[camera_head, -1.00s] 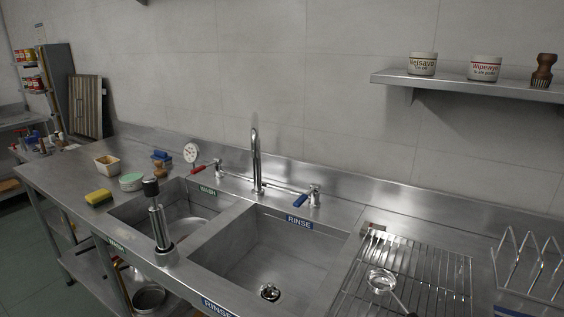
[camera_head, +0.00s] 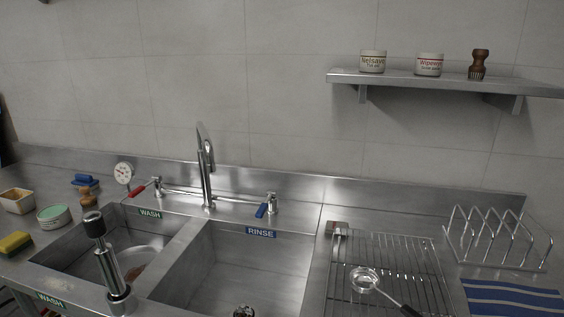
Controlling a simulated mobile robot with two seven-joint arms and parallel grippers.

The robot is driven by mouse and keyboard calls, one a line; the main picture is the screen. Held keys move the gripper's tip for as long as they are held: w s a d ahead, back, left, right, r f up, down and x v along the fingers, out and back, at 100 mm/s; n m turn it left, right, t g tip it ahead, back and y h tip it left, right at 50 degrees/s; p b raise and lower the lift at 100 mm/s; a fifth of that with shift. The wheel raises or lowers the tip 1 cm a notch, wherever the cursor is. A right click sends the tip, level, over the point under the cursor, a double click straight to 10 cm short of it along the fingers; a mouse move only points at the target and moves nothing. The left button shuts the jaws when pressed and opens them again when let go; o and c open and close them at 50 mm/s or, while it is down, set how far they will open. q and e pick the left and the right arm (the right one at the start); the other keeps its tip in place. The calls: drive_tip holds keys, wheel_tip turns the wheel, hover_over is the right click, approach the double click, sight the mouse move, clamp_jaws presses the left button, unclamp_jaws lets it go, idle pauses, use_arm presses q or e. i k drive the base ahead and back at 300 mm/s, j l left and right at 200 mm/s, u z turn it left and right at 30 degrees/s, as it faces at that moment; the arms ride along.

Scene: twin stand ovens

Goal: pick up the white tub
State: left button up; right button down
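Two white tubs stand upright on the wall shelf at the upper right. The left tub (camera_head: 373,61) carries dark lettering like "Nelsave", and the right tub (camera_head: 429,64) has red lettering like "Wipeway". A low round tub with a green top (camera_head: 54,216) sits on the counter at the left. I cannot tell from the task which tub is meant. Neither of my grippers is in view.
The steel shelf (camera_head: 440,82) also holds a wooden brush (camera_head: 479,64). Below are the tall tap (camera_head: 205,170), two sinks, a wire rack (camera_head: 396,262) with a strainer (camera_head: 366,279), and a toast-type rack (camera_head: 497,240). A yellow sponge (camera_head: 15,243) lies at the left.

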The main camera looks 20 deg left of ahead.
sight(20, 202)
drive_tip(key=j+z, duration=0.15)
drive_tip(key=j, duration=0.45)
drive_tip(key=k+j+z, duration=0.15)
drive_tip(key=j, duration=0.5)
drive_tip(key=j+z, duration=0.15)
drive_tip(key=j, duration=0.45)
drive_tip(key=k+j, duration=0.1)
drive_tip(key=j, duration=0.4)
drive_tip(key=k+j, duration=0.1)
drive_tip(key=j, duration=0.85)
drive_tip(key=k+j, duration=0.15)
drive_tip(key=j, duration=0.3)
drive_tip(key=k+j, duration=0.1)
drive_tip(key=j, duration=0.4)
drive_tip(key=k+j, duration=0.1)
drive_tip(key=j, duration=0.35)
drive_tip(key=k+j+z, duration=0.1)
drive_tip(key=j, duration=0.4)
